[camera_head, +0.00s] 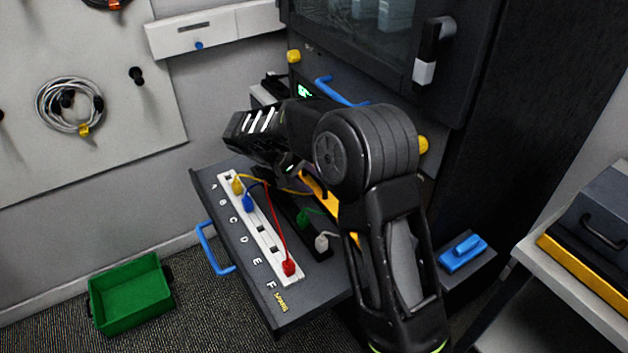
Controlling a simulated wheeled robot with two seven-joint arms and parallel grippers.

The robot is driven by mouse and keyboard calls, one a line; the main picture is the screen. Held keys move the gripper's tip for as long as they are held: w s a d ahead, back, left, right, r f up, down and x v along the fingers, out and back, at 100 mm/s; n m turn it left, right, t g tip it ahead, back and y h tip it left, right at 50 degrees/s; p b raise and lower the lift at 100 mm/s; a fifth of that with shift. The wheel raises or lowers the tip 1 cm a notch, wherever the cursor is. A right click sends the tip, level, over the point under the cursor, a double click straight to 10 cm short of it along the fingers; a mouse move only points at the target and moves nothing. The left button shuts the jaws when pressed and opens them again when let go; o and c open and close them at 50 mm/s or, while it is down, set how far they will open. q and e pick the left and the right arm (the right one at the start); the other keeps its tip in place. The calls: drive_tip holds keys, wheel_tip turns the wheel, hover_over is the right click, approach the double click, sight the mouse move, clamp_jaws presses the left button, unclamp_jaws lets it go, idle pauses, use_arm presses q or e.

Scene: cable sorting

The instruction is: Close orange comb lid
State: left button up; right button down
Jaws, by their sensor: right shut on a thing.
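The orange comb lid (319,191) is a long orange-yellow strip along the far right side of the pulled-out dark panel. My right arm covers its middle. My right gripper (287,172) is shut over the panel, at the far end of the strip. Its fingertips are mostly hidden, and the contact with the lid is not clearly visible. A dark channel (291,211) runs beside the strip, with a green plug (304,222) and a white plug (321,242) near it. My left gripper is not in view.
A white socket strip (262,238) holds yellow, blue and red plugs with cables. A blue handle (210,250) is on the panel's left edge. A green bin (130,294) stands on the floor. The dark cabinet (490,130) rises behind; a blue object (463,252) lies at right.

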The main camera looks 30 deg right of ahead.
drive_tip(key=shift+a+f, duration=0.65)
drive_tip(key=shift+f, duration=0.05)
drive_tip(key=c, duration=1.5)
unclamp_jaws()
drive_tip(key=shift+o, duration=0.2)
drive_tip(key=shift+r, duration=0.2)
drive_tip(key=shift+w+a+r, duration=0.15)
drive_tip(key=shift+a+r, duration=0.05)
drive_tip(key=shift+r, duration=0.05)
drive_tip(key=v, duration=0.7)
drive_tip(key=shift+d+r, duration=0.15)
drive_tip(key=shift+d, duration=0.05)
